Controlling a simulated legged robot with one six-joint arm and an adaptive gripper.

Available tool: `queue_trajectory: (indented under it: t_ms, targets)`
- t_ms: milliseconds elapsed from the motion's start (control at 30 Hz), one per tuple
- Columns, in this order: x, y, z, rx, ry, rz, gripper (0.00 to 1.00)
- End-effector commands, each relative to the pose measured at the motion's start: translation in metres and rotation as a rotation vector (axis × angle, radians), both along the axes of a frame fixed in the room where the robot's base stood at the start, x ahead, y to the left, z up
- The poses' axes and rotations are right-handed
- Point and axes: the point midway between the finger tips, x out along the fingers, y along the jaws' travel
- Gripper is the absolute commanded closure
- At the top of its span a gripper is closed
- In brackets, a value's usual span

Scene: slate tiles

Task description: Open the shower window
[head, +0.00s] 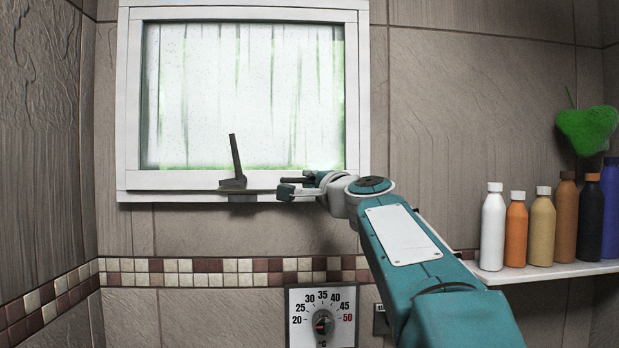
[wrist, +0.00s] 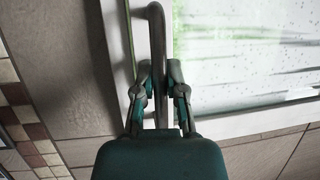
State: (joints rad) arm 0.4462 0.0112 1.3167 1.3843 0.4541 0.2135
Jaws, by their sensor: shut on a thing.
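The shower window (head: 245,95) has a white frame and wet, frosted glass. A dark grey metal handle (head: 236,160) stands up at the middle of its lower edge. My gripper (head: 284,186) is at the lower right of the window and points left along the sill. In the wrist view, the fingers of my gripper (wrist: 160,78) are shut on a grey bent bar of the handle (wrist: 157,42), beside the window glass (wrist: 245,50). A thin dark line runs along the lower frame; I cannot tell whether it is a gap.
A white shelf (head: 545,272) with several bottles (head: 493,228) is at the right. A green heart-shaped thing (head: 588,130) is above it. A temperature dial (head: 322,322) is on the wall below the window. The wall left of the window is bare.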

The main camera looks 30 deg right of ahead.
Motion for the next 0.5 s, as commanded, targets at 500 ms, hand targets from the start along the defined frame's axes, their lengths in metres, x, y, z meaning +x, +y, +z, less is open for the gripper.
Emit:
queue_trajectory:
  t_ms: [500]
  targets:
    - [-0.072,0.03,0.023,0.069,0.176,-0.002,1.0]
